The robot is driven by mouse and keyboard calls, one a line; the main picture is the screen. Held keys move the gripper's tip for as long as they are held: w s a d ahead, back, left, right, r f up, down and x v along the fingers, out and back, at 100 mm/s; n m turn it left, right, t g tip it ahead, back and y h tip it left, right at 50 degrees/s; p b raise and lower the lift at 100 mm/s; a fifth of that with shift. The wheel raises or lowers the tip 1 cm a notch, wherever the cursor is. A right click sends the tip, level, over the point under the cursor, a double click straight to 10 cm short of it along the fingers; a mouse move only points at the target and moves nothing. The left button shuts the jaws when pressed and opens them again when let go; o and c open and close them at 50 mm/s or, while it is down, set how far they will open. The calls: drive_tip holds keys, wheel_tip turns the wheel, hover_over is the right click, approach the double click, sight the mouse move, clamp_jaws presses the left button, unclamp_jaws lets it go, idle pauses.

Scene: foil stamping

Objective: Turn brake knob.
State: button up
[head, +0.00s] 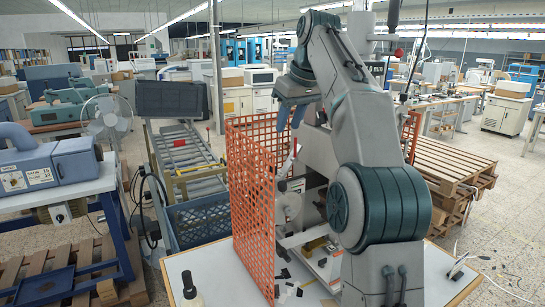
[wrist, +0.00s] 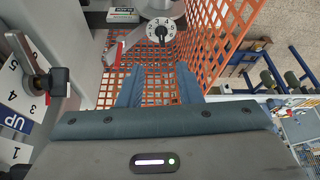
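A round white dial (wrist: 161,30) with black numbers and a dark knob or pointer at its middle is at the top of the wrist view; I take it for the brake knob, though no label confirms this. In the head view a pale disc on the machine (head: 289,206) behind the orange mesh may be the same dial. My gripper (wrist: 160,88) has its two blue fingers apart, with only mesh and floor showing between them.
An orange mesh guard (head: 252,200) stands upright on the white worktop (head: 215,270), close to the machine. In the wrist view a lever with a black knob (wrist: 60,80) stands by a numbered "UP" plate (wrist: 18,122) at left. A blue crate (head: 200,215) lies left of the mesh.

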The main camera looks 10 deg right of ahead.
drive_tip(key=x, duration=0.4)
drive_tip(key=b+x, duration=0.1)
drive_tip(key=x, duration=0.3)
drive_tip(key=b+x, duration=0.1)
drive_tip(key=x, duration=0.4)
drive_tip(key=shift+s+f, duration=0.15)
drive_tip(key=shift+s, duration=0.1)
drive_tip(key=shift+a, duration=0.1)
clamp_jaws()
